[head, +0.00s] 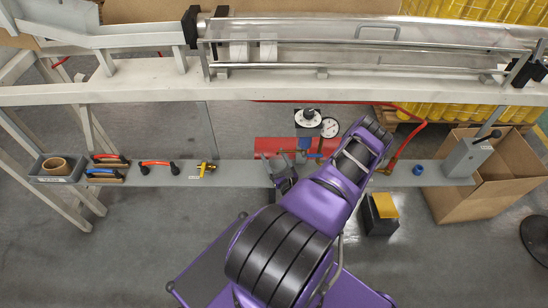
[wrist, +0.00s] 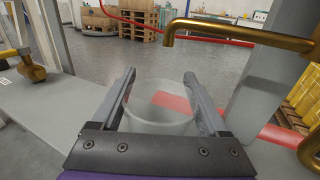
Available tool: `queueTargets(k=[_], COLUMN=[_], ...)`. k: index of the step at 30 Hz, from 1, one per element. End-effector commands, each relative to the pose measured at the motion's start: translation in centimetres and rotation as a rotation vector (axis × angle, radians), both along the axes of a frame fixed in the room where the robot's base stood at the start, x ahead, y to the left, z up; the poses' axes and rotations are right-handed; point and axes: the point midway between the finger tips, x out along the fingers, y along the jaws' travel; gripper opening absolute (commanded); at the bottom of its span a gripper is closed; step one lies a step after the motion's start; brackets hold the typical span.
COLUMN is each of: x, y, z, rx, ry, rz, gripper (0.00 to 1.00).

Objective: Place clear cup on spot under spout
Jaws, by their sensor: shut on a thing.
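My gripper (head: 279,168) is over the grey shelf (head: 233,173) in the head view. In the wrist view, my gripper (wrist: 160,82) is shut on the clear cup (wrist: 160,98), with one finger on each side. The cup is see-through, and its round rim faces up. A brass spout (wrist: 225,30) enters from the right in the wrist view, and its tip points down beyond the cup and above it in the picture. I cannot make out the cup in the head view, nor the spot under the spout in either view.
A white dial gauge (head: 328,128) stands behind my gripper. Orange-handled (head: 157,164) and brass (head: 206,169) tools lie on the shelf's left part. A grey bin (head: 58,167) is at the far left. A blue cap (head: 418,170) and grey box (head: 466,158) are at right.

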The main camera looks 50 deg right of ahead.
Motion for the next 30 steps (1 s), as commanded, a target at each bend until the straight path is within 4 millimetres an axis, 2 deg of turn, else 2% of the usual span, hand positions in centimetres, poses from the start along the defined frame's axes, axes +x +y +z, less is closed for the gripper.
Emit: queueTargets(k=[1, 2, 5, 6, 16, 30], x=[0.0, 0.0, 0.0, 0.0, -0.2, -8.5], y=[0.0, 0.0, 0.0, 0.0, 0.1, 4.3], z=[-0.4, -0.3, -0.2, -0.2, 0.2, 0.1], rx=[0.0, 0.0, 0.0, 0.0, 0.0, 0.003], ry=[0.0, 0.0, 0.0, 0.0, 0.001, 0.001], rz=[0.0, 0.0, 0.0, 0.0, -0.001, -0.003], gripper=[0.24, 0.79, 0.97, 1.0, 1.0, 1.0])
